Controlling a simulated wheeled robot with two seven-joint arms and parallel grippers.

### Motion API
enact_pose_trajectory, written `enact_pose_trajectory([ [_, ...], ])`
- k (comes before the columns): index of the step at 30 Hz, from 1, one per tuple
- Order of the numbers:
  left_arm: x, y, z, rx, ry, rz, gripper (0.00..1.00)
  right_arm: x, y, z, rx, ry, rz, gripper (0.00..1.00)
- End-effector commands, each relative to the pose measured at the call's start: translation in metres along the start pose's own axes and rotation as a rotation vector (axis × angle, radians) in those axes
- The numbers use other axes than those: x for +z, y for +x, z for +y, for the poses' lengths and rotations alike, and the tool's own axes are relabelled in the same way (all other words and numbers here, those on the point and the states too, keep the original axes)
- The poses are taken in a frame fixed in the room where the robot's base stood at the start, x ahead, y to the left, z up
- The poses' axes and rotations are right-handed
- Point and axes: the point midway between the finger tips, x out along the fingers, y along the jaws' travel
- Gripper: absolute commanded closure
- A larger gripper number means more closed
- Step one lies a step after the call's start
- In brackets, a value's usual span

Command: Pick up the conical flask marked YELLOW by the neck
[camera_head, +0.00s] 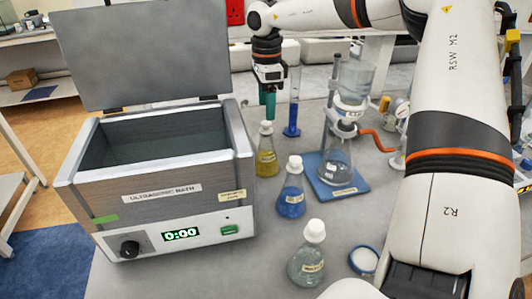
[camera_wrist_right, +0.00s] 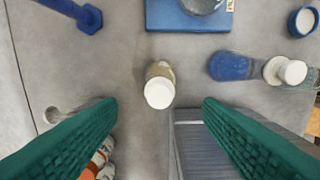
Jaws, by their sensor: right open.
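The conical flask with yellow liquid (camera_head: 267,163) stands upright on the grey bench, just right of the ultrasonic bath. It has a white cap, and its label is too small to read. My right gripper (camera_head: 268,104) points down above it, with green fingers. In the right wrist view the yellow flask (camera_wrist_right: 160,88) shows from above, cap toward the camera. It lies between the two open fingers (camera_wrist_right: 160,104), near their tips, and neither finger touches it. My left gripper is not in view.
The ultrasonic bath (camera_head: 180,208) has its lid up, close left of the flask. A blue flask (camera_head: 291,203) and a clear flask (camera_head: 306,267) stand nearer the front. A filter stand with a blue base (camera_head: 349,190) and a blue-footed cylinder (camera_head: 292,131) stand right and behind.

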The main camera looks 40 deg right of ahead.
Motion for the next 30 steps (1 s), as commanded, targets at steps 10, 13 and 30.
enact_pose_trajectory([
  [10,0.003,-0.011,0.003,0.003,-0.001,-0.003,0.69,0.0,0.034,-0.001,-0.002,0.0,-0.001,0.4],
  [13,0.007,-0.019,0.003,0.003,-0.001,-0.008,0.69,-0.001,0.048,-0.003,-0.005,0.0,-0.001,0.4],
  [30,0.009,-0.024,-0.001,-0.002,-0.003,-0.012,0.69,-0.001,0.078,-0.002,0.002,0.002,0.001,0.56],
])
